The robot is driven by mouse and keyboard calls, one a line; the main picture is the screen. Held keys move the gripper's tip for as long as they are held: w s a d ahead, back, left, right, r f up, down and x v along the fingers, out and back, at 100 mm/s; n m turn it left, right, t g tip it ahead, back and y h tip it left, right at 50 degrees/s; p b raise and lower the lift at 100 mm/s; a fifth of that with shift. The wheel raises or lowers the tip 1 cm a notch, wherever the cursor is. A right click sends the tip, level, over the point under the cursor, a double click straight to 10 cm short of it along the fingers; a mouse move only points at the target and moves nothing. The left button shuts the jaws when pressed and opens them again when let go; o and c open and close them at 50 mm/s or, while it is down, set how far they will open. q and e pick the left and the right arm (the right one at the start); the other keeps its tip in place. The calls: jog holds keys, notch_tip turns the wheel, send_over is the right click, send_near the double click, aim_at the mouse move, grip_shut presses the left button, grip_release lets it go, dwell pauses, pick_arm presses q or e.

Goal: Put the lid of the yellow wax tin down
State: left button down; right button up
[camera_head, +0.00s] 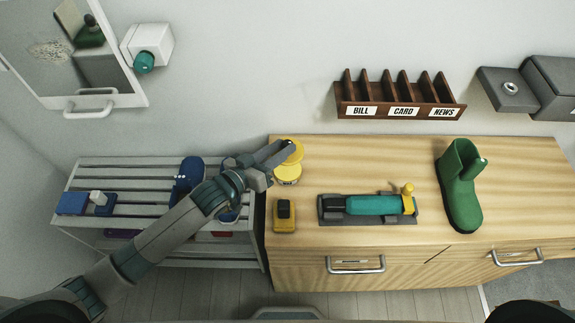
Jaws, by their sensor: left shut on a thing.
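My left gripper (286,150) reaches in over the left end of the wooden cabinet top. It is shut on the yellow lid (293,157), partly hidden by the fingers. The yellow wax tin (287,176) is just below the lid in the picture, near the cabinet's left edge. The lid looks lifted off the tin, but the exact gap between them is hard to tell. My right gripper is not in view.
On the wooden cabinet (350,160) are a yellow block with a black top (284,215), a teal tool on a grey tray (370,206) and a green boot (460,190). A wall rack (400,111) hangs behind. Bare wood lies between tin and boot. A slatted rack (130,170) stands left.

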pick_arm(q)
jog(key=shift+r+b, duration=0.15)
jog(key=shift+b, duration=0.2)
jog(key=a+r+n+t+y+b, duration=0.1)
jog(key=a+r+y+b, duration=0.1)
jog(key=b, duration=0.1)
jog(key=shift+w+r+n+t, duration=0.1)
jog(key=shift+n+t, duration=0.3)
jog(key=s+a+r+n+t+y+b, duration=0.1)
jog(key=s+a+r+n+y+b, duration=0.1)
jog(key=a, duration=0.6)
jog(key=s+a+r+n+t+y+b, duration=0.1)
jog(key=a+r+n+y+b, duration=0.1)
jog(key=a+n+y+b, duration=0.2)
jog(key=a+y, duration=0.2)
jog(key=a, duration=0.2)
jog(key=shift+s+a+r+n, duration=0.15)
jog(key=shift+s+a+n, duration=0.15)
jog(key=shift+s, duration=0.1)
jog(key=shift+d, duration=0.1)
